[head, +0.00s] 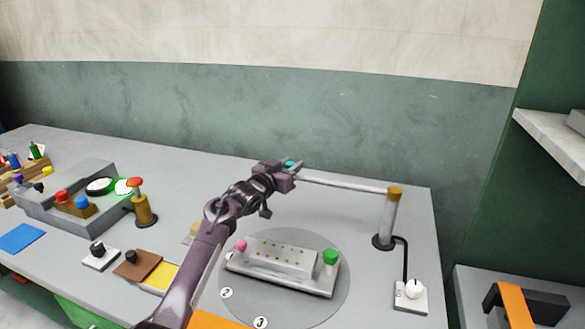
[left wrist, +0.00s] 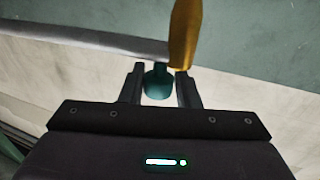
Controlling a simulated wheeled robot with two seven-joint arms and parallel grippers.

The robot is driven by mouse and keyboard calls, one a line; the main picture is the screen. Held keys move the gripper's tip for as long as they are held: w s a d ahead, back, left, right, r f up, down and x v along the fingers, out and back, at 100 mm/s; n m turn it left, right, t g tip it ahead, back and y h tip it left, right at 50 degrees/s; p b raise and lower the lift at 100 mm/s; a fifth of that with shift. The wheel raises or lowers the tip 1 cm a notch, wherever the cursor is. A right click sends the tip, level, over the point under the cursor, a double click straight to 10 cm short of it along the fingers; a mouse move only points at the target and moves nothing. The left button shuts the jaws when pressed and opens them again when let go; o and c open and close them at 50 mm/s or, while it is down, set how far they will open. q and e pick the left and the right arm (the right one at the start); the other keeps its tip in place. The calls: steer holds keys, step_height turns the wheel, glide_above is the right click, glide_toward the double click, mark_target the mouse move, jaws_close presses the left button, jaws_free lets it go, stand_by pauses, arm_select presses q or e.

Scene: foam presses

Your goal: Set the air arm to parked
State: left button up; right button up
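The air arm is a thin pale bar (head: 345,184) reaching left from a grey post with a gold cap (head: 395,193) at the table's back right. My left gripper (head: 289,169) is at the bar's far left end, over the table behind the round plate. A teal knob (head: 293,163) shows there. A gold tapered piece (left wrist: 185,35) and the grey bar (left wrist: 85,42) show just beyond the fingers. My right gripper is out of view.
A grey round plate (head: 335,300) carries a pale block (head: 280,258) with pink and green knobs. A switch box (head: 411,297) with a white knob stands by the post, joined by a black cable. A press station (head: 70,205) is at left. The table's back middle is clear.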

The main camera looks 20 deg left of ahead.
arm_select(q)
steer(key=o, duration=0.3)
steer(key=shift+w+f, duration=0.1)
steer(key=shift+w, duration=0.1)
steer(key=shift+s, duration=0.2)
steer(key=shift+s, duration=0.25)
steer(key=b+v, duration=0.1)
steer(key=v, duration=0.6)
steer(key=shift+a, duration=0.1)
